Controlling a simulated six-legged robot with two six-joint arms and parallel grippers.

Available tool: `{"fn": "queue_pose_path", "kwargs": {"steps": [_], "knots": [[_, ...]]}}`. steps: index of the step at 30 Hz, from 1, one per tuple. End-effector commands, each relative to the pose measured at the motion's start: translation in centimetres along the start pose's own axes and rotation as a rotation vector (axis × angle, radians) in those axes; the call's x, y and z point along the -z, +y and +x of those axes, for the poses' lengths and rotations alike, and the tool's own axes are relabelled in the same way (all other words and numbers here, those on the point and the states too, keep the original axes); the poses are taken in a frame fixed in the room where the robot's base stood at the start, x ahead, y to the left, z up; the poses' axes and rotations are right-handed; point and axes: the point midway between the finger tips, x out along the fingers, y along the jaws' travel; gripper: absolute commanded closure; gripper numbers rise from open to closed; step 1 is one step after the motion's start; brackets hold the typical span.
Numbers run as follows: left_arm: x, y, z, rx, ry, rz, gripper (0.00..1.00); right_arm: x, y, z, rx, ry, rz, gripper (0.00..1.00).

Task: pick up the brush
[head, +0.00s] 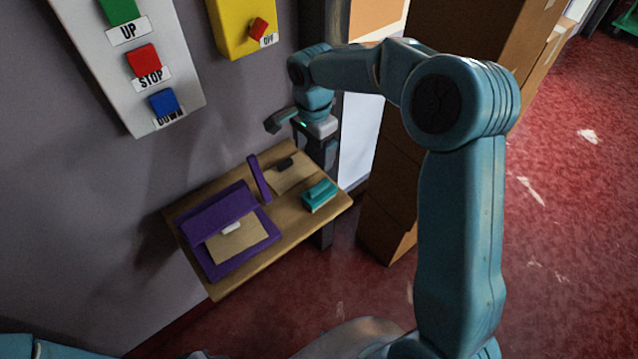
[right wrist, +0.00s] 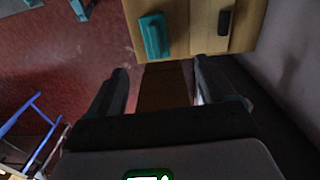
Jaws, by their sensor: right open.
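A teal block-like object with a raised top, apparently the brush (head: 320,195), lies near the right front corner of a wooden shelf (head: 290,240). It also shows in the right wrist view (right wrist: 154,36), beyond the fingertips. My right gripper (head: 298,130) is open and empty, above the shelf's far end by the wall. In the right wrist view its two fingers (right wrist: 162,75) are spread apart, with nothing between them but background. The fingers do not touch the teal object. My left gripper is not in view.
A purple case (head: 245,260) and a thin purple upright piece (head: 259,179) stand on the shelf. A small black object (head: 285,163) lies on a tan area behind the teal one. A control panel (head: 120,60) and yellow switch box (head: 235,25) hang above. Brown boxes (head: 390,190) stand right.

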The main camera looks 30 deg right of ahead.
Motion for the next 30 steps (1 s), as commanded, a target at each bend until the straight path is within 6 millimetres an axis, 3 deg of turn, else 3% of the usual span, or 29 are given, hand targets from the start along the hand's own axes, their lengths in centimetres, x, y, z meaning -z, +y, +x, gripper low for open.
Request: {"fn": "queue_pose_path", "kwargs": {"steps": [4, 15, 23, 30], "knots": [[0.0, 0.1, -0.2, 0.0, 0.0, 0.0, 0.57, -0.1, 0.4, 0.8, -0.006, 0.007, 0.017, 0.17], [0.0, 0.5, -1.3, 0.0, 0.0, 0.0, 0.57, -0.3, 0.8, 8.9, -0.006, 0.004, 0.015, 0.17], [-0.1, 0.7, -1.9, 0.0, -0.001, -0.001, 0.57, 0.1, 0.8, 11.2, -0.005, 0.005, 0.014, 0.17], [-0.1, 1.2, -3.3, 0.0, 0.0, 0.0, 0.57, 1.1, 1.0, 14.8, -0.004, 0.004, 0.014, 0.17]]}}
